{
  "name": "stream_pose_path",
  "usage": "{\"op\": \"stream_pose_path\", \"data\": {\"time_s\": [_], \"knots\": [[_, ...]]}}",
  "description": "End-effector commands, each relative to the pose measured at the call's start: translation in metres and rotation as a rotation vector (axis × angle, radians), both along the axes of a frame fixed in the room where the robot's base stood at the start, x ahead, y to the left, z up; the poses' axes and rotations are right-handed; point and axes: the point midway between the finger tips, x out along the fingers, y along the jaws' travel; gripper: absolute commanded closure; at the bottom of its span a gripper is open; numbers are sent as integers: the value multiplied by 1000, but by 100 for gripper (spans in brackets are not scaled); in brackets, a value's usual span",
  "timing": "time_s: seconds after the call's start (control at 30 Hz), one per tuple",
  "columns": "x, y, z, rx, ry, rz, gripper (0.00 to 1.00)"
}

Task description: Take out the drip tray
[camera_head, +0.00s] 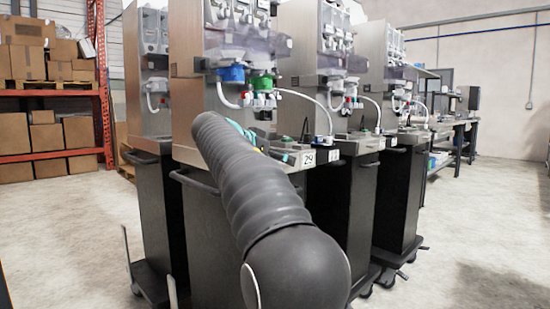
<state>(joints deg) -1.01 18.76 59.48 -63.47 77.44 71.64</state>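My grey sleeved arm reaches forward to the nearest dispenser (190,70) in the camera_head view. Small teal parts (238,127) show past its far end, at the height of that dispenser's shelf (282,146). They seem to belong to my arm's end. My gripper's fingers are hidden behind the arm, so I cannot see whether they are open or hold anything. The drip tray cannot be made out clearly. The arm covers the left part of the shelf, below the blue valve (230,74) and green valve (264,82). A tag marked 29 (308,158) is on the shelf's front right.
More dispensers on dark wheeled stands (398,200) line up to the right. White hoses hang at their fronts. A push handle (192,183) juts from the nearest stand. An orange rack (100,80) with boxes is at left. Floor at right (480,240) is clear.

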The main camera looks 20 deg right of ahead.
Motion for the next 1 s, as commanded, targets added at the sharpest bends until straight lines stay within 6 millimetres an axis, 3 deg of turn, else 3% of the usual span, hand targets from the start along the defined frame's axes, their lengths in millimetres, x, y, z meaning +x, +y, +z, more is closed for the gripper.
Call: {"op": "stream_pose_path", "data": {"time_s": [0.17,0.4,0.47,1.0], "knots": [[0,0,0,0,0,0,31],[0,0,0,0,0,0,89],[0,0,0,0,0,0,100],[0,0,4,-2,-4,1,100]]}}
